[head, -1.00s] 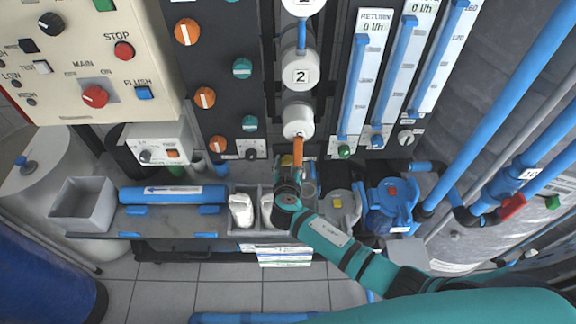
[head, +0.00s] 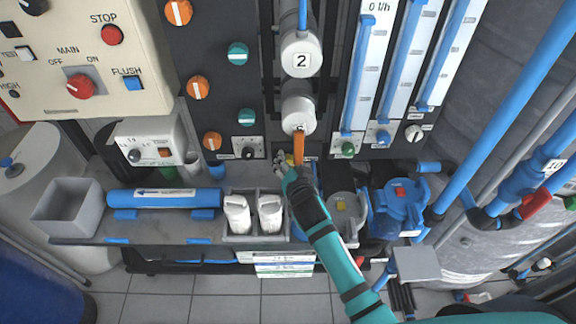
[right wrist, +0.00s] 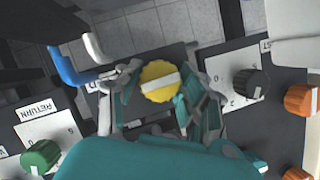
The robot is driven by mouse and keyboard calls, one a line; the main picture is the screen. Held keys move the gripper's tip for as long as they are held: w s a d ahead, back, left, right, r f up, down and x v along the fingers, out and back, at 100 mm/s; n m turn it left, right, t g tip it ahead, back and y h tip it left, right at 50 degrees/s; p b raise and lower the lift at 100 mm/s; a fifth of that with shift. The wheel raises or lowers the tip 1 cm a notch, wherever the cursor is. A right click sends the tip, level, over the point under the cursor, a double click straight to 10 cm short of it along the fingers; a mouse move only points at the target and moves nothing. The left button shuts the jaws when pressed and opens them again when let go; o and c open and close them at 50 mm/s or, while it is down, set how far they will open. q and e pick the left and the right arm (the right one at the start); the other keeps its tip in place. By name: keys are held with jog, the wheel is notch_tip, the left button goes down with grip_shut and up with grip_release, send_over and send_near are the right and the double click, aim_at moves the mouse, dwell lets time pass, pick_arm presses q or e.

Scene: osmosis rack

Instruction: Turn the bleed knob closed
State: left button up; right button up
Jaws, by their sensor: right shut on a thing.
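A yellow knob (right wrist: 159,90) with a pale bar across its face sits between the two fingers in the right wrist view. I take it to be the bleed knob; its label cannot be read. My right gripper (right wrist: 163,100) is shut on it, one finger at each side. In the head view the right gripper (head: 287,168) is at the lower edge of the dark panel, below the white housing marked 2. Only a small yellow bit of the knob (head: 290,159) shows there; the rest is hidden. My left gripper is in neither current view.
A black knob (right wrist: 250,84) on a white plate is right of the gripper in the right wrist view, and a green knob (right wrist: 40,155) is at left. An orange pipe (head: 298,150) comes down close to the gripper. White bottles (head: 237,214) stand below.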

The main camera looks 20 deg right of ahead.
jog(key=shift+m, duration=0.3)
jog(key=o, duration=1.2)
jog(key=v, duration=1.2)
jog(key=shift+d, duration=0.15)
